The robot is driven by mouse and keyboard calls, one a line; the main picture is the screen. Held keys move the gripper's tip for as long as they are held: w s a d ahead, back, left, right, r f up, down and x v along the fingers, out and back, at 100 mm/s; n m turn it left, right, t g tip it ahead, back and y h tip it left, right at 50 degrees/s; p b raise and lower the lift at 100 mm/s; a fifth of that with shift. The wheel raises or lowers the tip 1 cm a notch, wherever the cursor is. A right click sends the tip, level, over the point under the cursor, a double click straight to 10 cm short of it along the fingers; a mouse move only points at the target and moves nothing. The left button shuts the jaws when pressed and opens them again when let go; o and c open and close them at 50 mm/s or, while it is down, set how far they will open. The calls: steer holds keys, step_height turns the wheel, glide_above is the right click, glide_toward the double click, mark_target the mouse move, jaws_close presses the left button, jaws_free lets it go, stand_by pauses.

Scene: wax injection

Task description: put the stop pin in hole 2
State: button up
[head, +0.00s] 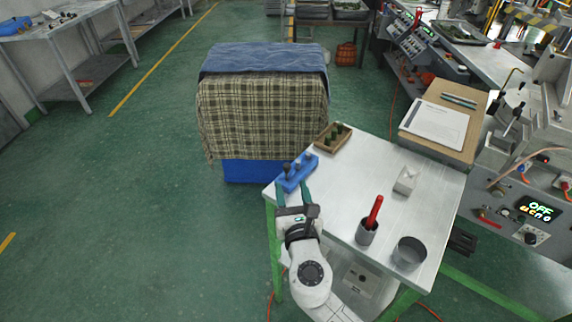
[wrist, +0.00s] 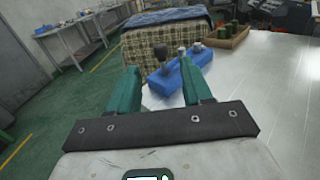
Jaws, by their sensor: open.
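A blue block (head: 296,177) lies at the table's left edge and holds a few upright grey pins. In the wrist view the block (wrist: 161,88) shows a dark round-headed pin (wrist: 160,53) at its left end and lighter pins (wrist: 183,53) further right. I cannot tell which one is the stop pin, and the hole numbers are too small to read. My gripper (head: 293,189) is open, with its green fingers pointing at the block's near side. In the wrist view the dark-headed pin appears between the fingers (wrist: 157,76), beyond their tips; nothing is held.
A cloth-covered blue crate (head: 262,172) stands behind. The table's middle is clear.

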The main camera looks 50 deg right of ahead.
mark_target(288, 168)
steer(key=x, duration=0.3)
steer(key=shift+w+d, duration=0.1)
steer(key=shift+r+p+x, duration=0.2)
steer(key=shift+p+x, duration=0.45)
steer(key=shift+x, duration=2)
jaws_close()
